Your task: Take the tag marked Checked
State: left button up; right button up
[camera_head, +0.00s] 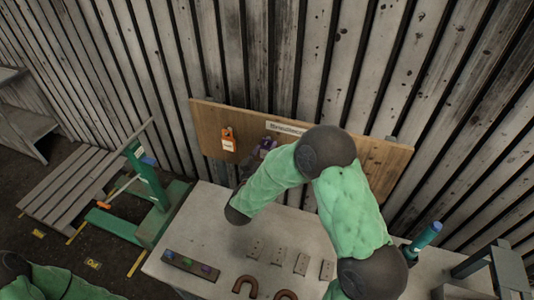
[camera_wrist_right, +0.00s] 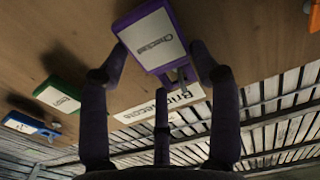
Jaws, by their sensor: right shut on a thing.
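A small metal piece shows at the tag's lower edge; I cannot tell whether the tag still hangs from the board. In the head view my right gripper (camera_head: 264,148) is at the board, partly hidden by my arm. My left gripper is out of view.
The wooden board (camera_head: 205,118) bears an orange tag (camera_head: 228,139) and a sign (camera_head: 286,129). A green tag (camera_wrist_right: 61,97) and a blue tag (camera_wrist_right: 30,125) show in the wrist view. The table (camera_head: 215,228) below holds flat metal parts.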

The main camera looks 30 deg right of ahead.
jog(key=shift+r, duration=0.1)
jog(key=shift+r+p, duration=0.35)
jog(key=shift+r, duration=0.2)
jog(key=shift+s+a, duration=0.1)
jog(key=shift+a, duration=0.05)
jog(key=shift+v, duration=2.85)
jog(key=p+v, duration=0.1)
jog(key=v, duration=0.7)
